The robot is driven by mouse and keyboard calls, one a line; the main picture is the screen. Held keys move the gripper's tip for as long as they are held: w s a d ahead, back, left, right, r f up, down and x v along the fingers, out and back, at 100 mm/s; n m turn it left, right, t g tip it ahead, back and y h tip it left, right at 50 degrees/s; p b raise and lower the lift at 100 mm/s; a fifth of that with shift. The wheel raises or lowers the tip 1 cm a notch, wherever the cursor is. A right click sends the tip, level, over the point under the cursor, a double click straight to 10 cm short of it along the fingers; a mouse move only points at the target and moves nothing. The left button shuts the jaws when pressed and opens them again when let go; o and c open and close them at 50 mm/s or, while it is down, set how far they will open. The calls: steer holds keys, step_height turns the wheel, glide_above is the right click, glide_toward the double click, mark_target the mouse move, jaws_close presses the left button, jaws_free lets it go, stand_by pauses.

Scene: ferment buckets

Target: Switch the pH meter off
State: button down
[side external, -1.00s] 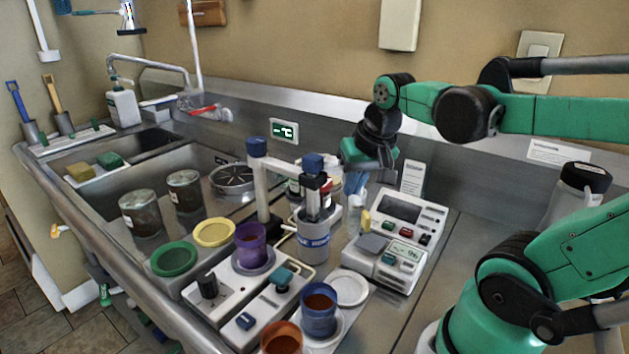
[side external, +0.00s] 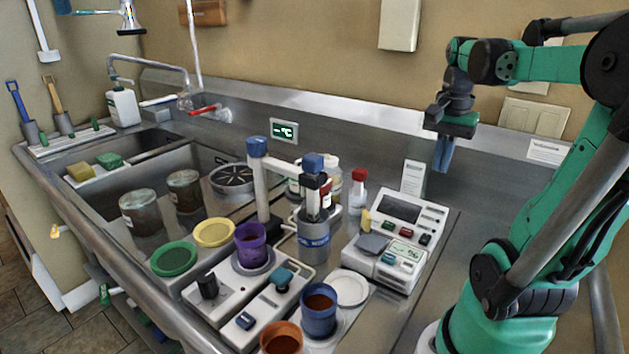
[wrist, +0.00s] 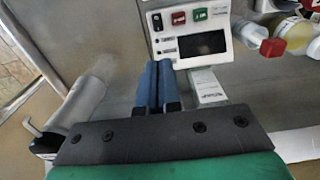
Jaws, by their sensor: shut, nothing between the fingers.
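A white instrument (side external: 428,221) with a large dark screen (side external: 399,208) and red, green and black buttons stands on the steel counter; I take it to be the pH meter, but no label is readable. In the wrist view the instrument (wrist: 223,20) is ahead of my fingers, with its red button (wrist: 179,18), green button (wrist: 200,14) and dark screen (wrist: 200,45). No figures show on the screen. My gripper (side external: 442,168) is above and behind the instrument, apart from it. Its blue fingers (wrist: 158,80) are together, with nothing between them.
A small balance-like unit (side external: 372,262) with a lit display adjoins the instrument's front. A white card (side external: 412,178) stands behind it, and a red-capped bottle (side external: 358,192) is to its left. Blue (side external: 319,325) and orange cups stand at the front. The air around my gripper is clear.

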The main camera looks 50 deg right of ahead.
mark_target(425, 235)
step_height(425, 235, down, 14)
steer(key=shift+r, duration=0.1)
stand_by(0.5)
stand_by(0.4)
